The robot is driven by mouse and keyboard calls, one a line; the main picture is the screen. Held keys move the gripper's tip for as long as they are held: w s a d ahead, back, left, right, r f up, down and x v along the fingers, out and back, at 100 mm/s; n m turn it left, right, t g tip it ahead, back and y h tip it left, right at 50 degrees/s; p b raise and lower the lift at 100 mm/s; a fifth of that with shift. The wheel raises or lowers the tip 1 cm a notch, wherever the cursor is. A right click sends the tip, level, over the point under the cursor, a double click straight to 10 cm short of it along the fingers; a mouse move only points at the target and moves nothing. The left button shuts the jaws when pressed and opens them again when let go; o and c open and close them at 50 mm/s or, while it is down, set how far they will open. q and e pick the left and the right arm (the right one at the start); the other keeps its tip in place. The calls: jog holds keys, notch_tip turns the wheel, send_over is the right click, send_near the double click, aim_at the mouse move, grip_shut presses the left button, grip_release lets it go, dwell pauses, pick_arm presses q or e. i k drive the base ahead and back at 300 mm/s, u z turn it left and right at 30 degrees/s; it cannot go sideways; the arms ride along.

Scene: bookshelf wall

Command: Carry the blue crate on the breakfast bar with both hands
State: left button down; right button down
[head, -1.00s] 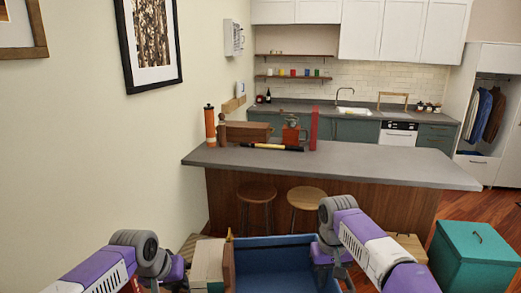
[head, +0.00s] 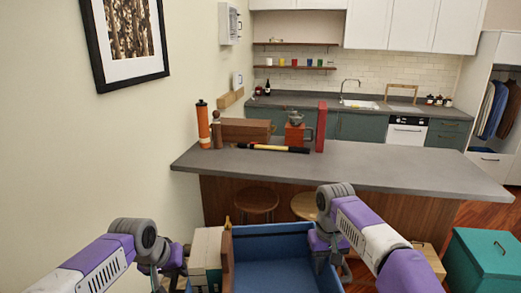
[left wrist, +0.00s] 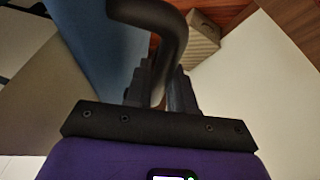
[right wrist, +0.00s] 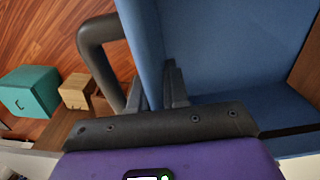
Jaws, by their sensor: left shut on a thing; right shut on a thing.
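The open blue crate (head: 285,240) is in front of me at the bottom of the head view, its lower part cut off by the frame. A pale box (head: 207,246) and a brown panel-like item show at its left side. My left gripper (head: 172,268) is shut on a black handle, seen in the left wrist view (left wrist: 172,50). My right gripper (head: 330,250) is shut at the crate's right side on another black handle (right wrist: 90,45). The breakfast bar (head: 400,170), with a grey top, stands beyond the crate.
A teal box (head: 485,262) sits right.

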aim_at(285, 161)
jog(key=i, duration=2.3)
jog(key=z, duration=0.55)
jog(key=i, duration=0.95)
